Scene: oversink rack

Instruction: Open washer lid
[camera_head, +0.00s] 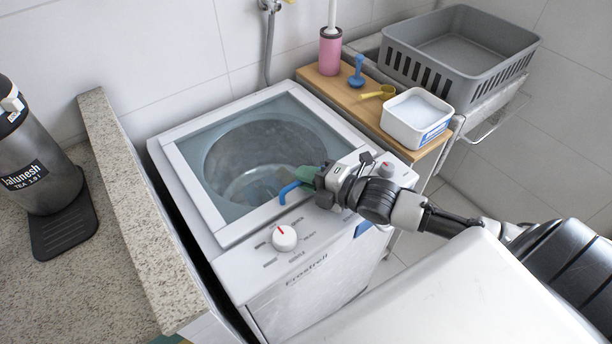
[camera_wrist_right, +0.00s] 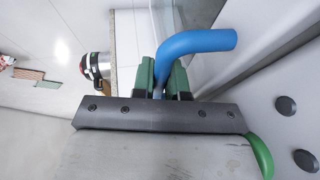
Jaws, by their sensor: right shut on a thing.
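The white top-loading washer (camera_head: 300,281) stands in the middle of the head view. Its lid (camera_head: 232,133), a glass panel in a pale frame, lies flat over the drum and looks closed. A blue bent handle (camera_head: 287,191) is at the front of the lid; the right wrist view shows it as a curved blue bar (camera_wrist_right: 199,42). My right gripper (camera_head: 306,180) comes in from the right at the lid's front edge. Its green fingers (camera_wrist_right: 168,82) are shut on the blue handle, hiding part of it. My left gripper is not in view.
A wooden board (camera_head: 331,92) right of the washer holds a pink container (camera_head: 330,52), a blue stamp-like tool, a yellow scoop and a white tub (camera_head: 416,118). A grey basket (camera_head: 458,55) sits behind. A stone ledge (camera_head: 128,205) and dark dispenser (camera_head: 38,165) are left. The wall is behind the lid.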

